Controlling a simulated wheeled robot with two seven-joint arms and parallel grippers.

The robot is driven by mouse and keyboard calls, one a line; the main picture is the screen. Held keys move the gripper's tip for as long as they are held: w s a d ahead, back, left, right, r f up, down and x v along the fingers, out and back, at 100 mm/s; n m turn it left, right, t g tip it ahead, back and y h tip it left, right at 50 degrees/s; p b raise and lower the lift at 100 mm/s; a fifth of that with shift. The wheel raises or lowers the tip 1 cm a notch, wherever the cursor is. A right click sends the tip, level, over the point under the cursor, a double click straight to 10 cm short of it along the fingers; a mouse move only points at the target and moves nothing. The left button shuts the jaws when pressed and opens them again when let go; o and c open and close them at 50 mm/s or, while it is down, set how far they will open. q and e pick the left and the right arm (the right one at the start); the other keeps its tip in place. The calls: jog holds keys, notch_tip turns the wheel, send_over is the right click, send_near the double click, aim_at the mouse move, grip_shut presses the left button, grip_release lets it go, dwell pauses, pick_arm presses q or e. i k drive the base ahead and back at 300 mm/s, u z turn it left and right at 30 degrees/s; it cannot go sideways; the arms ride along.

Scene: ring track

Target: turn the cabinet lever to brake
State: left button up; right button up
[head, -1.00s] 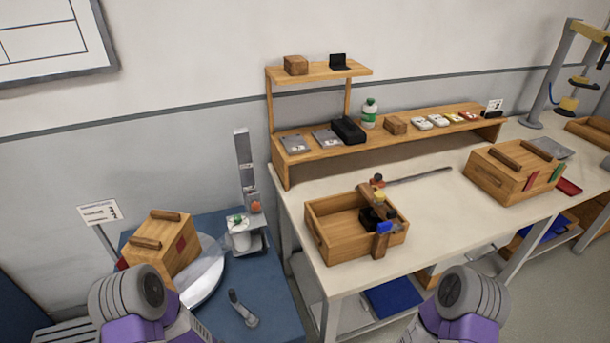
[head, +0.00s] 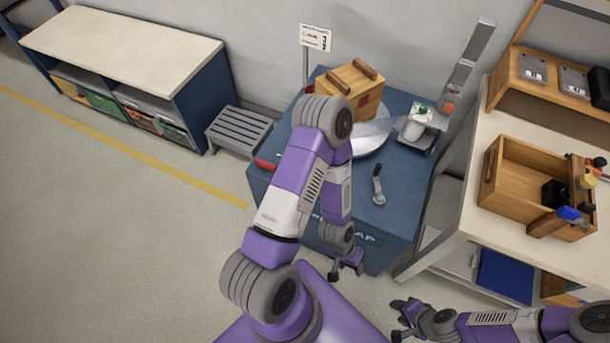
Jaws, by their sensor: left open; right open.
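The blue cabinet (head: 405,165) stands in the middle of the head view. A small grey lever (head: 378,185) with a darker knob sits on its top, near the front right. The lever tilts toward the back. My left arm crosses in front of the cabinet's left part. My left gripper (head: 346,274) is open and empty, pointing down in front of the cabinet's front face, below the lever. My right gripper (head: 397,320) is open and empty, low at the front right, apart from the cabinet. Lettering on the cabinet front is partly hidden by my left arm.
A workbench (head: 465,190) with an open wooden crate (head: 505,180) stands right. Floor at left is clear.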

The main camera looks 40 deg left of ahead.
aim_at(262, 165)
jog(key=u, duration=1.6)
